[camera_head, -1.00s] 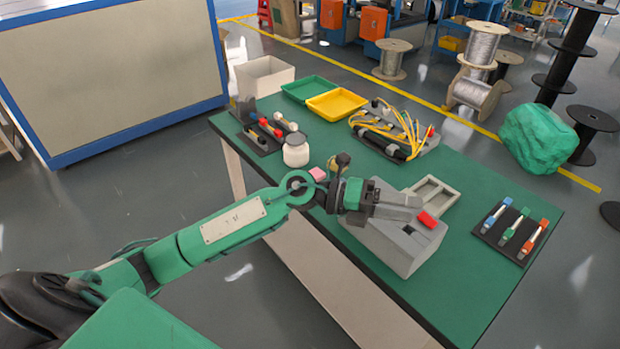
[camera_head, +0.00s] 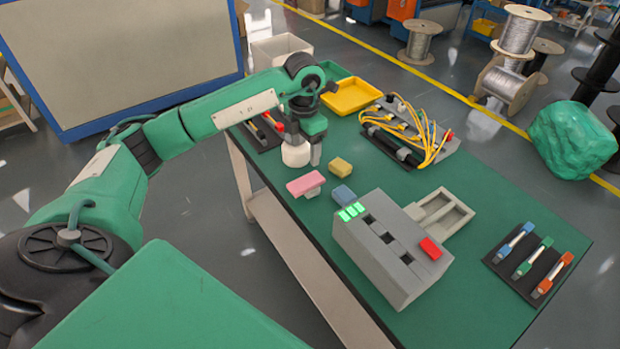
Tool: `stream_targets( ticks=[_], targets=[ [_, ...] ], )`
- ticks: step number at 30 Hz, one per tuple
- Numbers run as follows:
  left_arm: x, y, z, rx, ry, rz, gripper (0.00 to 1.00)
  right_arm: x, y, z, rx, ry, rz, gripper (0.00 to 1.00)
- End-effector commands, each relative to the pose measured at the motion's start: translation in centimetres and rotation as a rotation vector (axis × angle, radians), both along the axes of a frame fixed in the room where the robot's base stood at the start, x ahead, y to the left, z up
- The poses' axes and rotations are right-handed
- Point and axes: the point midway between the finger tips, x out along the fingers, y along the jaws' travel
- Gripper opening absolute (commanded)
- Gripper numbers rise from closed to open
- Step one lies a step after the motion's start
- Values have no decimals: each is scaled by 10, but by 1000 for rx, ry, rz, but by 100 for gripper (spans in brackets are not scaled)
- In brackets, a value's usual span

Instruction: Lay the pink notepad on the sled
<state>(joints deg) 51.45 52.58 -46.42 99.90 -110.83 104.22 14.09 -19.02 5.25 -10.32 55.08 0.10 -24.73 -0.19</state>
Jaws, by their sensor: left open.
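The pink notepad (camera_head: 305,183) is a small pink block near the table's left edge, with a small whitish piece under its right side. The grey frame with two recesses (camera_head: 440,212) looks like the sled; it joins the back of a grey box (camera_head: 385,250), and nothing lies in it. My left gripper (camera_head: 309,155) points down at the white jar (camera_head: 295,153), behind the notepad and apart from it. It is open, with one finger right of the jar; the other is hidden. I cannot tell whether it touches the jar. My right gripper is not in view.
A yellow block (camera_head: 341,165) and a blue block (camera_head: 343,195) lie right of the notepad. The box has green lights and a red button (camera_head: 430,249). A yellow tray (camera_head: 351,96), a cable rack (camera_head: 408,132) and a tool holder (camera_head: 528,260) stand around. Green tabletop is free at right.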

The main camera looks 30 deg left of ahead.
Motion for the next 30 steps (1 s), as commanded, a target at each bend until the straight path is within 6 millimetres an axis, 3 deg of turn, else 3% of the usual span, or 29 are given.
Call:
stream_targets(
  ticks=[3, 7, 11, 19, 24, 30],
  targets=[
    [-1, 0, -26, -2, 5, 0, 67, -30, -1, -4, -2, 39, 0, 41],
    [-1, -1, -49, -3, 3, -1, 67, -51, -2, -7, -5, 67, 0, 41],
    [-1, -1, -62, -3, 1, -2, 67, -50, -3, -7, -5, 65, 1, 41],
    [-5, 4, -87, -4, 5, 0, 67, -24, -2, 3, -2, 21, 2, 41],
    [-5, 6, -110, -5, 2, -1, 67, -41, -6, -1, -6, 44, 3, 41],
    [-5, 6, -118, -4, 0, -2, 67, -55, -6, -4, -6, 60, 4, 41]
  ],
)
